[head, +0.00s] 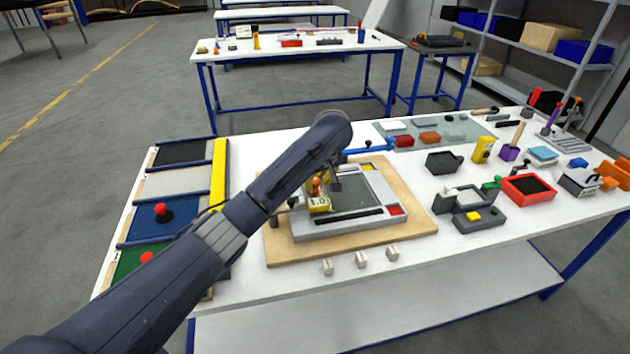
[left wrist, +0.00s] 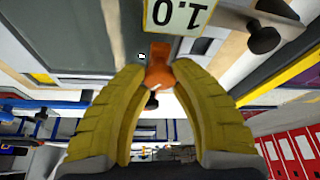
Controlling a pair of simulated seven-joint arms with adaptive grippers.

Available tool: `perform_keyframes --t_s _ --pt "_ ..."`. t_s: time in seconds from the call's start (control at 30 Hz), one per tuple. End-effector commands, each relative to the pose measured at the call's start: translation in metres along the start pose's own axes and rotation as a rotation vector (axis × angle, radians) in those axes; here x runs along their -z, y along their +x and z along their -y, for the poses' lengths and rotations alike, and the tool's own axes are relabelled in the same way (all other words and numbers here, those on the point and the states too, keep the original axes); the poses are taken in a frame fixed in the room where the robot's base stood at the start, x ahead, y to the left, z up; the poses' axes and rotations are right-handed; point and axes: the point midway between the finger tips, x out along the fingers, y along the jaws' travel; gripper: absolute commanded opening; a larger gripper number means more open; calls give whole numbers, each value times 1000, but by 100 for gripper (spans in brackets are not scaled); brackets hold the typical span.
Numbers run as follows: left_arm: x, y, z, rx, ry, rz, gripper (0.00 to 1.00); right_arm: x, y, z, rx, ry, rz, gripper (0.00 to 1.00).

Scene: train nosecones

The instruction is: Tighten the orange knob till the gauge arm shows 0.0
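The orange knob (head: 316,186) sits above a pale label reading 1.0 (head: 320,204) on the grey framed fixture (head: 350,223). In the left wrist view the orange knob (left wrist: 158,68) stands between the tips of the yellow fingers of my left gripper (left wrist: 159,72). Both fingertips appear to touch its sides, so the gripper looks shut on it. The label (left wrist: 180,14) shows upside down there and also reads 1.0. I cannot clearly make out a separate gauge arm. My left arm partly hides the fixture's left side. My right gripper is in neither view.
The fixture rests on a wooden board (head: 408,228). Several small grey blocks (head: 361,259) lie in front of it. Coloured trays (head: 165,187) stand at the left. A red box (head: 527,189), grey parts and tools crowd the right side. A blue clamp (head: 370,147) is behind.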

Motion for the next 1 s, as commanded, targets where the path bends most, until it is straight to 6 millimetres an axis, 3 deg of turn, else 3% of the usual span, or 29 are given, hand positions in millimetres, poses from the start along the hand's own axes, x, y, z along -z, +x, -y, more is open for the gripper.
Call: perform_keyframes --t_s 0.17,0.63,1.0 --pt "0 0 0 0 0 0 0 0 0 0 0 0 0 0" --pt "1 0 1 -18 42 -2 0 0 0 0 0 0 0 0" --pt "2 0 3 -126 304 -3 0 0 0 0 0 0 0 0"
